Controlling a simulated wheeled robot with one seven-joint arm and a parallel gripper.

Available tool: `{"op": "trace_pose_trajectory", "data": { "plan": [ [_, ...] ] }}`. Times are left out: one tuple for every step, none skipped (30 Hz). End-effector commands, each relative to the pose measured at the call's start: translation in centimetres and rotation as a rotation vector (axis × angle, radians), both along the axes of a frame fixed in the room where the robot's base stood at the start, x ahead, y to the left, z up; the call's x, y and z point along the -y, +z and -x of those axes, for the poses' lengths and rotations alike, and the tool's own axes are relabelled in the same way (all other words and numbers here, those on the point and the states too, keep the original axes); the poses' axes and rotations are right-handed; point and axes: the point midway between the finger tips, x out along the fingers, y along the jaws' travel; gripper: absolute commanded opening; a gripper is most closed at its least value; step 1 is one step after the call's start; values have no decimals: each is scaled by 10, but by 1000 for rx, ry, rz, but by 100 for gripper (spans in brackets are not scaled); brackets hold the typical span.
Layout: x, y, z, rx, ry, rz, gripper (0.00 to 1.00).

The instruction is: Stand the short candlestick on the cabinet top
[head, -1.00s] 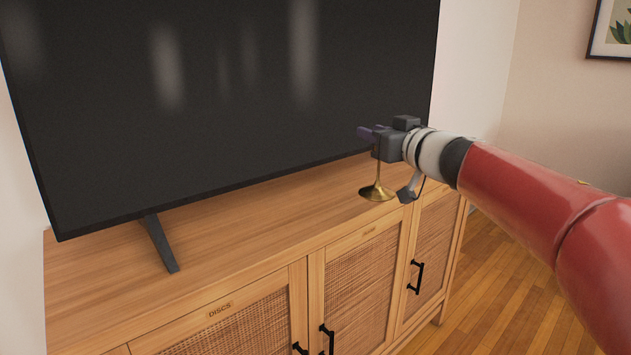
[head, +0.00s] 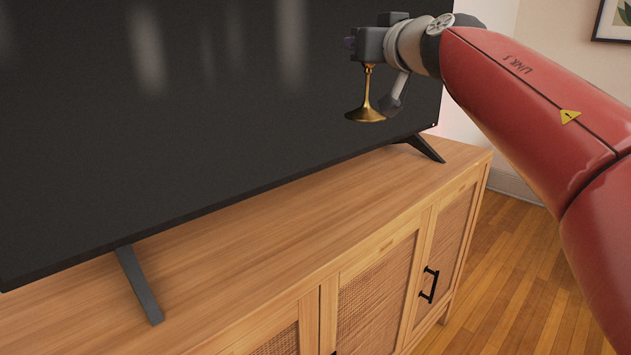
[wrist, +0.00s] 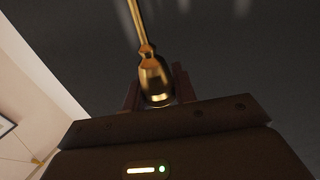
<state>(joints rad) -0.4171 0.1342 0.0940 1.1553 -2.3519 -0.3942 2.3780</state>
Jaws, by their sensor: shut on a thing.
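A brass candlestick (head: 366,92) with a thin stem and a flared round base hangs upright from my gripper (head: 350,43). Its base is clear of the cabinet top (head: 270,235) and shows against the dark TV screen. In the wrist view the candlestick (wrist: 155,78) lies between the two fingers of my gripper (wrist: 157,88), which is shut on it. Its upper end is hidden by the gripper in the head view. No other candlestick is in view, so I cannot compare its height.
A large TV (head: 200,110) stands along the back of the cabinet on two splayed feet, the left foot (head: 140,285) and the right foot (head: 425,148). The wooden top in front of the TV is bare. Wooden floor (head: 500,270) lies to the right.

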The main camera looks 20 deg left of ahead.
Motion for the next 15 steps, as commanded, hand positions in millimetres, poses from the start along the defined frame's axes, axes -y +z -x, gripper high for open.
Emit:
{"op": "trace_pose_trajectory", "data": {
  "plan": [
    [1,2,1,4,-1,-2,0],
    [1,0,1,1,-1,-3,0],
    [1,-3,1,1,-1,-2,0],
    [1,-7,0,-1,-1,-2,0],
    [1,-11,1,0,-1,-3,0],
    [2,-19,1,-2,-1,-4,0],
    [2,-25,0,-4,-3,-2,0],
    [2,-31,1,-4,-5,-2,0],
    [2,-37,0,-3,-2,-3,0],
    [1,-41,0,-3,-1,-3,0],
    [1,-46,1,-3,-1,-3,0],
    [2,-52,0,-3,-3,-3,0],
    [2,-57,0,-3,-5,-1,0],
    [1,-61,1,-4,-2,-2,0],
    [1,-65,1,-2,0,-2,0]
  ]
}}
